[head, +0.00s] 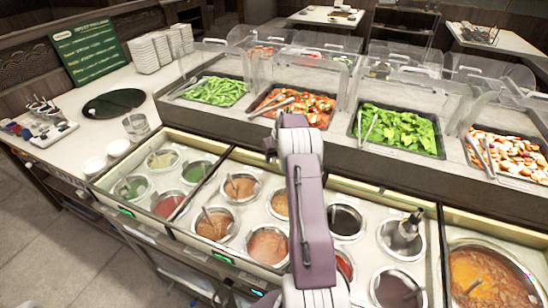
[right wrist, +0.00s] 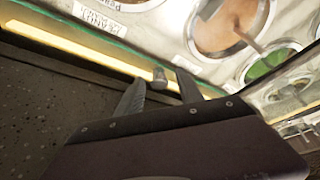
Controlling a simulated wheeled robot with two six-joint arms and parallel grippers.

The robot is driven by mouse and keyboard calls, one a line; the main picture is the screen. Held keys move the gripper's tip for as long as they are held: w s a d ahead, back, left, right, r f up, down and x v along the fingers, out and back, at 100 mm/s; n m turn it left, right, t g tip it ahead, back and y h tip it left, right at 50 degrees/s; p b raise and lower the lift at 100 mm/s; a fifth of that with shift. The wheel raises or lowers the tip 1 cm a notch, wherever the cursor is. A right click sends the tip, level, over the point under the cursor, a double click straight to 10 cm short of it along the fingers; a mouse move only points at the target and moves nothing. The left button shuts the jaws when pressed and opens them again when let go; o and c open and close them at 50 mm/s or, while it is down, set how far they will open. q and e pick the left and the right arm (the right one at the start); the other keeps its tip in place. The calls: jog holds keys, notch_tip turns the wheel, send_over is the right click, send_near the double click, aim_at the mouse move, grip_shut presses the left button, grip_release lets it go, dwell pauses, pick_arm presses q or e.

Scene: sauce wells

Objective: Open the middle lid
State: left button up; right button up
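The middle section of sauce wells (head: 225,240) lies in front of me. A dark divider line (head: 190,200) bounds it on the left. Its clear lid is hard to make out against the sauces, so I cannot tell its exact position. My right arm crosses this section and hides part of it. My right gripper (head: 270,148) is small and mostly hidden near the back edge of the wells. My left gripper is not in view.
A ladle handle (head: 411,222) sticks up at the right. A soup well (head: 490,280) stands farther right. Stacked plates (head: 150,52) stand at the back left.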

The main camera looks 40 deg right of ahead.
jog(key=d+v, duration=0.1)
jog(key=v, duration=0.8)
jog(key=shift+a, duration=0.4)
